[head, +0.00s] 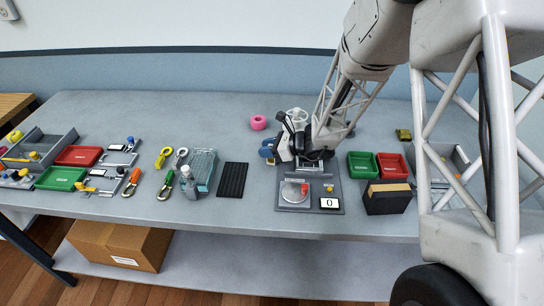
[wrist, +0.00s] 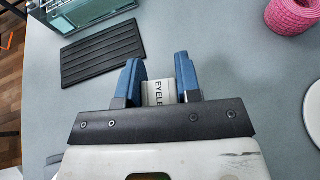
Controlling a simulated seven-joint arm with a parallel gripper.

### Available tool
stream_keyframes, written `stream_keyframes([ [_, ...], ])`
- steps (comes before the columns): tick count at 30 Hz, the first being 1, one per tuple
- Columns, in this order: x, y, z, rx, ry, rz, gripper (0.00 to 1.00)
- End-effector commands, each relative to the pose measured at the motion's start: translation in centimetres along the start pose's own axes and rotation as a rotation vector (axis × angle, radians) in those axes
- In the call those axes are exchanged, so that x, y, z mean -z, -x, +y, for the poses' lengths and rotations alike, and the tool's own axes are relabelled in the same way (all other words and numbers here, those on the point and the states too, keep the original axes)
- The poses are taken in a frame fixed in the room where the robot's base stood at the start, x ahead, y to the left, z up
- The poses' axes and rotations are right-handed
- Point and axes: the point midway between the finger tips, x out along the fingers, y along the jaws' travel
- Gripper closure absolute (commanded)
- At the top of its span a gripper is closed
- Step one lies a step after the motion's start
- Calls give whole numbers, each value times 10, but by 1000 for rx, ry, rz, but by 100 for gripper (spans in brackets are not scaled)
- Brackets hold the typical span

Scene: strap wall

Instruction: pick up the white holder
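My gripper (wrist: 161,72) has two blue fingers and points down at the grey table. A small whitish block (wrist: 160,92) with a label reading "EYELE", cut off by the gripper's bar, shows between the fingers and looks like the white holder. Its sides line up with both fingers, with no clear gap. I cannot tell whether the fingers press on it. In the head view the blue fingers (head: 267,152) are low over the table, left of the scale, and the block is hidden there.
A pink roll (wrist: 291,14) and a black ribbed mat (wrist: 102,53) lie nearby. A white round thing (wrist: 313,113) is at the wrist view's right edge. The scale (head: 310,193) stands close to my gripper. Green (head: 362,165) and red (head: 392,166) trays are further right.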

Motion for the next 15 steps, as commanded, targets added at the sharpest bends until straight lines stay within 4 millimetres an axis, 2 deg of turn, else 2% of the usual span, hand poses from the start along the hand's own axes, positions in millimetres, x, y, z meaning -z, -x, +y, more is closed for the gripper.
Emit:
stream_keyframes([
  [1,0,0,0,0,0,0,80],
  [4,0,0,0,0,0,0,95],
  [15,-2,1,0,0,1,0,95],
])
